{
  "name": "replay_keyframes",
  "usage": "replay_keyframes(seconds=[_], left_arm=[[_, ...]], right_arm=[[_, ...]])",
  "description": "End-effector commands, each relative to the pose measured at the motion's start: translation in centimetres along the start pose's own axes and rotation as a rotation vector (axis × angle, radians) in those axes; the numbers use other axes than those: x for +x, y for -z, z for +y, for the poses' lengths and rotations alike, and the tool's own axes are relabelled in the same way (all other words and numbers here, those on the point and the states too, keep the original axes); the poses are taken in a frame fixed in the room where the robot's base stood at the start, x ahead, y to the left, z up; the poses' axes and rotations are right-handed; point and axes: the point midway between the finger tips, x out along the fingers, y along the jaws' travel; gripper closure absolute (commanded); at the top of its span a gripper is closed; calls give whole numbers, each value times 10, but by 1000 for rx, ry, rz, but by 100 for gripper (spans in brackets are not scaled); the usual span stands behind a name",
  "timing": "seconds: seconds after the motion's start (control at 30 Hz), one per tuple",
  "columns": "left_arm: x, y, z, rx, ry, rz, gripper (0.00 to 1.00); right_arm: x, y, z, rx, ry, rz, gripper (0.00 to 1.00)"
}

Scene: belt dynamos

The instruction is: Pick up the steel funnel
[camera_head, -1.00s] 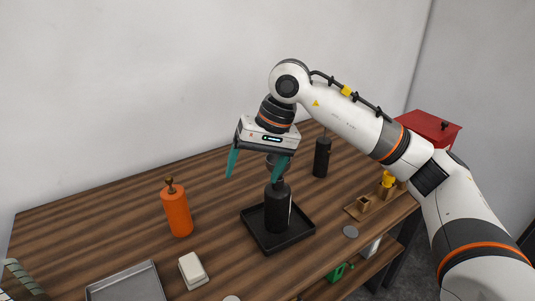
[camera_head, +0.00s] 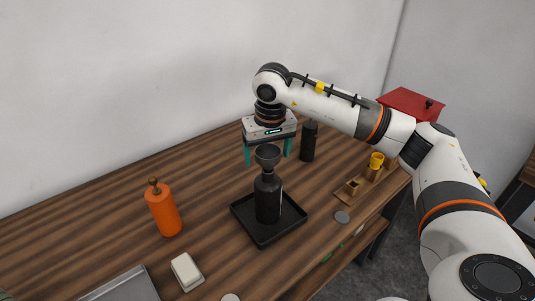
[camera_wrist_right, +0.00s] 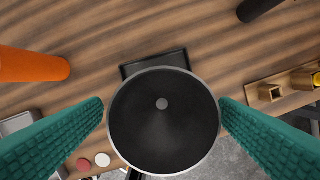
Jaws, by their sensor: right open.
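The steel funnel (camera_head: 267,155) is dark grey and sits upright on top of a black bottle (camera_head: 268,198). The bottle stands in a black square tray (camera_head: 262,240) on the wooden table. My right gripper (camera_head: 267,160) is open, fingers pointing down, with one teal finger on each side of the funnel in the head view. In the right wrist view the funnel's round mouth (camera_wrist_right: 163,122) lies between the open fingers, with small gaps to each. The funnel hides most of the bottle there. My left gripper is not clearly in view.
An orange bottle (camera_head: 163,210) stands left of the tray, a dark bottle (camera_head: 309,142) behind it to the right. A white block (camera_head: 187,271) and metal tray (camera_head: 125,287) are in front. A wooden holder (camera_head: 352,188) and red box (camera_head: 411,103) are right.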

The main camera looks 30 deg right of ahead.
Motion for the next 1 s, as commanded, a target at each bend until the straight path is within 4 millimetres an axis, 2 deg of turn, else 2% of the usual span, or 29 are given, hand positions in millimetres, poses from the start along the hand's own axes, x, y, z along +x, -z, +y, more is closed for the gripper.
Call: replay_keyframes(seconds=[0.03,0.2,0.47,0.83,1.0], left_arm=[[-10,-7,1,0,-1,-10,18],[-13,-4,0,1,0,-5,18],[-13,8,-2,1,2,14,18],[-12,9,-2,1,2,15,18],[-12,8,-2,0,2,14,18]], right_arm=[[4,-1,-3,1,2,6,18],[25,0,-2,-1,0,2,18],[28,-1,-2,-1,-1,0,18],[28,-1,-2,0,-1,0,78],[28,-1,-2,0,-1,-1,78]])
